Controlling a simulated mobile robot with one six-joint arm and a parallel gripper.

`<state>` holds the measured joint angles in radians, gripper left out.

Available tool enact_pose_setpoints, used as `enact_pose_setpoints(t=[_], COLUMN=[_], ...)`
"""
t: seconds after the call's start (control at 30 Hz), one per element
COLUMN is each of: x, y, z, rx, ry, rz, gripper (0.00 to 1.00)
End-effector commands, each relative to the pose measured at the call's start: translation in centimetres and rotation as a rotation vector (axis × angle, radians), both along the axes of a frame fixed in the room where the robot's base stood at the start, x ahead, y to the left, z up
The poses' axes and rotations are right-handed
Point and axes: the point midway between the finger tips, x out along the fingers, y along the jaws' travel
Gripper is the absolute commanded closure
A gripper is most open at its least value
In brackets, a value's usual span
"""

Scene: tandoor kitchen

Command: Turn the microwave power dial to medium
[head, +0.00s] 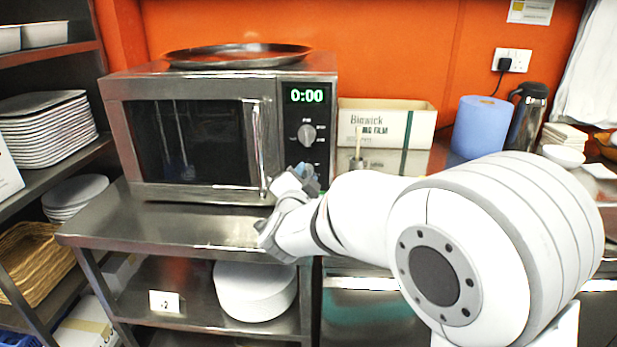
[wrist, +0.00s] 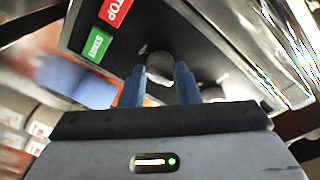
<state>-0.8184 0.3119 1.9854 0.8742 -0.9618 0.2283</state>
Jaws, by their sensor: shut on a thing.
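The steel microwave (head: 195,85) stands on a metal counter, its door shut and its display reading 0:00. Its upper dial (head: 307,135), a round grey knob with a pointer, shows clear of my gripper in the head view. My gripper (head: 307,174) is at the lower part of the control panel and hides what is there in the head view. In the wrist view, my gripper's blue fingers (wrist: 160,82) are shut on a round grey dial (wrist: 160,64), apparently the lower one. Its pointer and markings cannot be read. Another knob shows beside it (wrist: 211,92).
The red STOP button (wrist: 115,11) and green START button (wrist: 96,45) are close to the fingers. The vertical door handle (head: 257,145) is left of the panel. A round tray (head: 237,55) lies on top. A film box (head: 385,123) and blue roll (head: 480,126) stand to the right.

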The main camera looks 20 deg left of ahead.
Motion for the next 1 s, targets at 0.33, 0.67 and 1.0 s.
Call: enact_pose_setpoints(t=[0.33, 0.67, 1.0], x=[-0.01, -0.01, -0.03], y=[0.09, 0.10, 0.05], z=[-0.15, -0.24, -0.37], rx=[-0.302, -0.595, -0.802], ry=[-0.069, -0.138, -0.187], rz=[0.003, 0.004, 0.003], gripper=[0.94, 0.94, 0.94])
